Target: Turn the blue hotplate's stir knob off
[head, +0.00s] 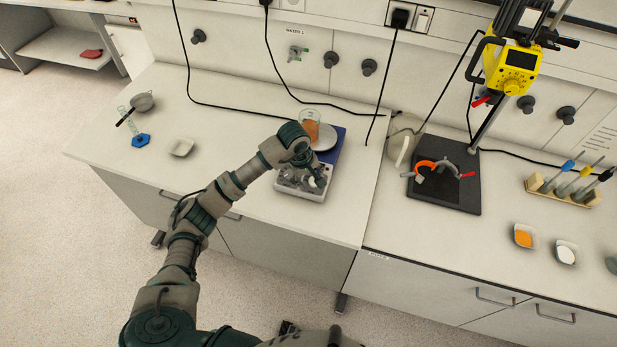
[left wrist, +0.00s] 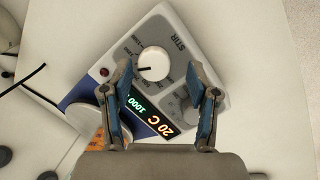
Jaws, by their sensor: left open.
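The blue hotplate (head: 334,146) stands on the left bench, with its pale control panel facing the front. In the left wrist view the white stir knob (left wrist: 154,63) sits on the panel beside the word STIR, its dark pointer mark visible. A green 1000 and an orange 20 C show on the display (left wrist: 155,117). My left gripper (head: 313,180) is over the panel. In the left wrist view its open fingers (left wrist: 158,70) appear on either side of the stir knob; contact cannot be told. A second, shaded knob (left wrist: 190,114) is near the right finger.
A beaker (head: 310,124) with orange contents stands on the hotplate's top. A white dish (head: 182,147) and a blue hexagonal piece (head: 141,140) lie to the left. A yellow-headed stand (head: 513,68) and a tube rack (head: 563,190) are on the right. The bench's front left is clear.

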